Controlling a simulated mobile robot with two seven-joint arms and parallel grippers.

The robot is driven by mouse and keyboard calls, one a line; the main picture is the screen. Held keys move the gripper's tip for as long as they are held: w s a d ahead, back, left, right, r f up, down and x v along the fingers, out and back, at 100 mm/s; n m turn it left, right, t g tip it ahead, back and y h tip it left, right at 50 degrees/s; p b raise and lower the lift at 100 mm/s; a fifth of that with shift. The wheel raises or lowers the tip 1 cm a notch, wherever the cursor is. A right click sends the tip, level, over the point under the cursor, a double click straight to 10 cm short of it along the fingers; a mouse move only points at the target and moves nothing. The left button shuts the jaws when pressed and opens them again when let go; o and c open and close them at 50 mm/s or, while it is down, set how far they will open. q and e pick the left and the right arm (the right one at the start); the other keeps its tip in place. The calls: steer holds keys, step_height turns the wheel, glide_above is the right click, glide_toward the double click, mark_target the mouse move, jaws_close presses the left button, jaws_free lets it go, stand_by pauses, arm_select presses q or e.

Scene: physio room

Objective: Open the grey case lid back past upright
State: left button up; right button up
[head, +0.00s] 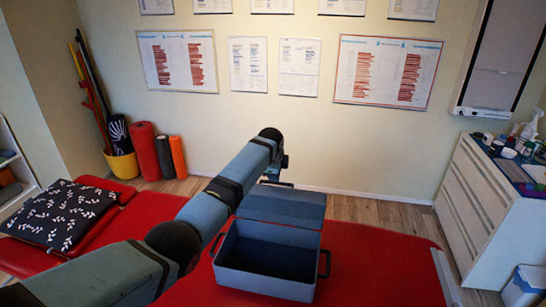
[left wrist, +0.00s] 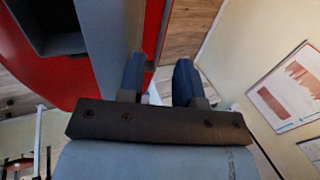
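The grey-blue case (head: 268,262) sits on the red treatment table with its dark inside showing. Its lid (head: 284,205) is raised at the back edge and appears to lean away from the box; the exact angle is hard to tell. My left arm reaches over the table from the left, with its wrist above and behind the lid. In the left wrist view my left gripper (left wrist: 160,75) has its two blue fingers apart with nothing held between them. The lid's grey panel (left wrist: 103,35) is beside the left-hand finger; whether they touch is unclear. My right gripper is out of view.
The red table (head: 385,270) has free room right of the case. A patterned pillow (head: 62,212) lies at its left. Rolled mats (head: 145,150) stand by the wall. A white cabinet (head: 485,205) with small items on top stands at the right.

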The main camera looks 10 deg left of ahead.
arm_select(q)
steer(key=v, duration=0.7)
steer(key=shift+r+b, duration=0.2)
steer(key=shift+b, duration=0.15)
